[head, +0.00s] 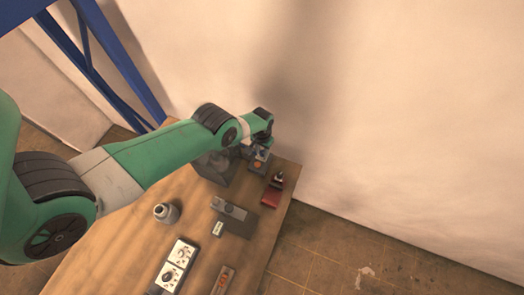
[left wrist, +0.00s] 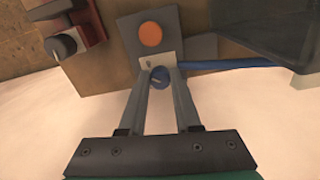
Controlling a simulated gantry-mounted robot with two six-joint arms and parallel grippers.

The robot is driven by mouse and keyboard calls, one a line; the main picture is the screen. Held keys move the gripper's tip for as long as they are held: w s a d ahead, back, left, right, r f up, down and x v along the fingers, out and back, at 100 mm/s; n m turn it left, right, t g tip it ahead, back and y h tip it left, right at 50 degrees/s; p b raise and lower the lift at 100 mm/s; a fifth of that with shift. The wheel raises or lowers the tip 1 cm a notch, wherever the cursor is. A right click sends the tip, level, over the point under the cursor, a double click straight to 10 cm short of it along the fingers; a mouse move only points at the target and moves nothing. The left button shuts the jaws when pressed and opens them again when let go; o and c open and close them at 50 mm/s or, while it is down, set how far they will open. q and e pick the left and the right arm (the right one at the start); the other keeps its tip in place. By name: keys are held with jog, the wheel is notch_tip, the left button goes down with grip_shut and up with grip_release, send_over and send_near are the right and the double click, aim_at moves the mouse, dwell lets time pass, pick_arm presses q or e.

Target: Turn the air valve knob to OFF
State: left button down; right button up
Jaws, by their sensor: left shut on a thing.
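The air valve is a grey unit (left wrist: 180,27) with an orange round button (left wrist: 151,34) and a blue round knob (left wrist: 160,76) on a light plate. In the head view the valve unit (head: 259,164) is at the far end of the table, partly covered by my arm. My left gripper (left wrist: 160,72) is shut on the blue knob, one finger on each side of it. In the head view my left gripper (head: 258,148) is small and its fingers are hard to make out. Any label by the knob is too small to read. My right gripper is not in view.
A red block with a dark knob (head: 271,195) stands beside the valve. A dark grey box (head: 215,167) and blue hose (left wrist: 230,65) are on its other side. A grey fixture (head: 232,217), a metal cylinder (head: 166,212) and a white panel (head: 176,265) are on the wooden table (head: 130,245).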

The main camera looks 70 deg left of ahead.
aim_at(262, 153)
pick_arm(q)
jog(key=n, duration=1)
jog(key=shift+w, duration=0.1)
jog(key=shift+n, duration=0.3)
jog(key=shift+d, duration=0.1)
jog(key=c, duration=0.6)
grip_release()
notch_tip(262, 153, up, 12)
jog(key=p, duration=1.1)
jog(key=shift+f+p, duration=0.2)
jog(key=shift+p, duration=0.15)
